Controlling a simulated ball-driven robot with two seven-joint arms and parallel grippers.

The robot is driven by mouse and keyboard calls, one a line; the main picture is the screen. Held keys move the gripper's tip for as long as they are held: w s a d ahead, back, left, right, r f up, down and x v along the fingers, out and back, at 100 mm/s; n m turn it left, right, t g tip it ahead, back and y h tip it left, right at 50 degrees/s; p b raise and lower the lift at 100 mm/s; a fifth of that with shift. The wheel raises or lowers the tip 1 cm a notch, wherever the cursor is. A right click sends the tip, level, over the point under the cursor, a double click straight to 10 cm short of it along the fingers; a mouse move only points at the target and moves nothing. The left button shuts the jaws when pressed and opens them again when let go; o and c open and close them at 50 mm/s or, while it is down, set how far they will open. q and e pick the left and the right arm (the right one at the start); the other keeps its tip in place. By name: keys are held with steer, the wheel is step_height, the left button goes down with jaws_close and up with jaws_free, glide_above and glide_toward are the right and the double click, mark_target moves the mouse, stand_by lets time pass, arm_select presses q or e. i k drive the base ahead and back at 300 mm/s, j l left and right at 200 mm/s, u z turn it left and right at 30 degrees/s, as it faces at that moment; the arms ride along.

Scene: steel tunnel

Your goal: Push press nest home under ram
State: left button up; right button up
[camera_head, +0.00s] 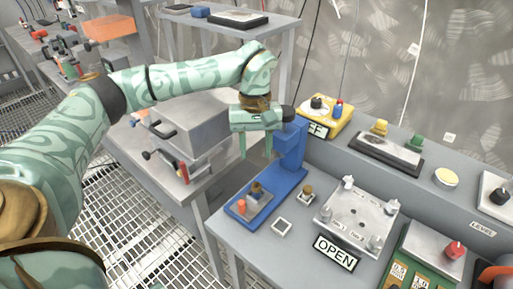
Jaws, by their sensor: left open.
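The blue press (291,150) stands at the left end of the grey bench, its column upright and its base running toward the front left. The press nest (256,205) is a small grey plate on that base, out in front of the column. It carries a small orange-topped part (241,205) and a yellowish part. My left gripper (257,153) is open and empty, fingers pointing down. It appears above the nest, in front of the press head, and hides the ram. I cannot tell its exact distance from the press. My right gripper is not in view.
A small white square (282,227), a brass-knobbed piece (306,194), a grey fixture plate (355,218) and an OPEN sign (335,253) lie right of the press. A yellow box (333,116) is behind. A grey side table (178,200) with clamps stands left, beyond a gap.

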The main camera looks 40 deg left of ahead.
mark_target(247, 207)
steer(key=k, duration=1)
